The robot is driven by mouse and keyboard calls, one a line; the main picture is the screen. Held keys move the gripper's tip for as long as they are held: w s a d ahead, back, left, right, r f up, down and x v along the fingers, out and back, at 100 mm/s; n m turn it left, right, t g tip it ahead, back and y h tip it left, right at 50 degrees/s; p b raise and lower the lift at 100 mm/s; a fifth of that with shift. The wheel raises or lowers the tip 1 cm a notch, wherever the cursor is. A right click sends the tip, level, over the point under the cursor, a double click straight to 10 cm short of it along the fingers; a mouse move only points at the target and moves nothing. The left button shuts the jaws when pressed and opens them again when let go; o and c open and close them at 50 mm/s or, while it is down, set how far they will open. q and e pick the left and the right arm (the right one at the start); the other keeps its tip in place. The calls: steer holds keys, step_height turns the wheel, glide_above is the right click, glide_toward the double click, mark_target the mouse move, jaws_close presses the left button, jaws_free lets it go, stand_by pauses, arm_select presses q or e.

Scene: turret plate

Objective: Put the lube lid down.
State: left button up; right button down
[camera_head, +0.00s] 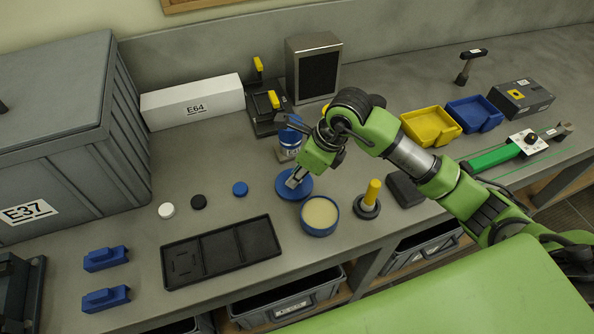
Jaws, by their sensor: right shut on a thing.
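The blue round lube lid (284,187) is beside the open tin, up and to its left in the camera_head view. My right gripper (295,180) comes down from above and is shut on the lid, its fingertips over the lid's top. The lid looks about level and close to the bench top; I cannot tell whether it touches. The blue lube tin (319,217) stands open, with cream-coloured grease showing inside. My left gripper is not in view.
A blue-labelled jar (289,152) stands just behind the lid. A yellow-handled tool (369,200) stands right of the tin. A black tray (222,252) lies front left.

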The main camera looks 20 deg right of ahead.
steer(key=shift+f, duration=0.15)
steer(key=shift+f+b, duration=0.15)
steer(key=shift+b, duration=0.15)
steer(key=c, duration=2)
jaws_free()
steer(key=shift+o, duration=0.2)
steer(key=shift+r+p, duration=0.3)
steer(key=shift+r, duration=0.2)
steer(key=b+v, duration=0.2)
steer(key=v, duration=0.9)
steer(key=shift+r, duration=0.3)
steer(key=shift+d+r, duration=0.1)
